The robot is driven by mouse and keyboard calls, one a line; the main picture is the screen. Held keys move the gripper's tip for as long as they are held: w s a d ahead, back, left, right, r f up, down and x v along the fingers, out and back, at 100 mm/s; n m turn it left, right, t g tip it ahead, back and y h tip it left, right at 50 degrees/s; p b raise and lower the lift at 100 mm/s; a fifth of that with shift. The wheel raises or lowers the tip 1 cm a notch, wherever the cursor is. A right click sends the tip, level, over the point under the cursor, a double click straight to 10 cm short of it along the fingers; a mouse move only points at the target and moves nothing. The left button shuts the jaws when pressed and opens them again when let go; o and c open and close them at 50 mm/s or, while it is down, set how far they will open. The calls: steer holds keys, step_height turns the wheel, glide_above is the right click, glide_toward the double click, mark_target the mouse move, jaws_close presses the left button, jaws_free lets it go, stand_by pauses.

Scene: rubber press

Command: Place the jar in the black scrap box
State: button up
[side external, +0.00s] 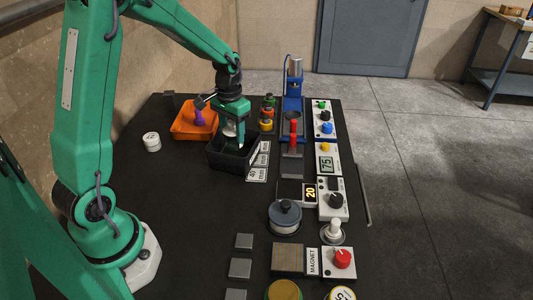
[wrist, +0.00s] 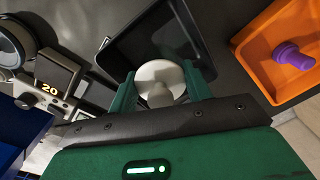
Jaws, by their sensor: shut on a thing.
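My gripper (side external: 232,136) is over the black scrap box (side external: 230,164), with its fingers shut on a pale jar (side external: 229,129). In the wrist view the jar's round white top (wrist: 160,73) sits between the two green fingers of my gripper (wrist: 163,82). The scrap box (wrist: 111,46) lies beyond and beneath it, and its floor looks bare where it shows. The fingers hide part of the jar in the side view. I cannot tell whether the jar's lower end is above or just inside the box rim.
An orange bin (side external: 187,133) with a purple piece (side external: 199,118) adjoins the box at the back left. A white round tub (side external: 152,142) stands to the left. White label cards (side external: 257,174), coloured containers (side external: 267,114) and a blue press (side external: 293,90) are to the right.

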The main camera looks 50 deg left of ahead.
mark_target(233, 141)
steer(key=shift+f, duration=1.95)
steer(key=shift+f, duration=0.1)
steer(key=o, duration=1.3)
steer(key=shift+o, duration=0.2)
step_height(233, 141, up, 12)
steer(key=shift+f, duration=0.1)
steer(key=shift+r, duration=0.2)
steer(key=shift+d+r, duration=0.1)
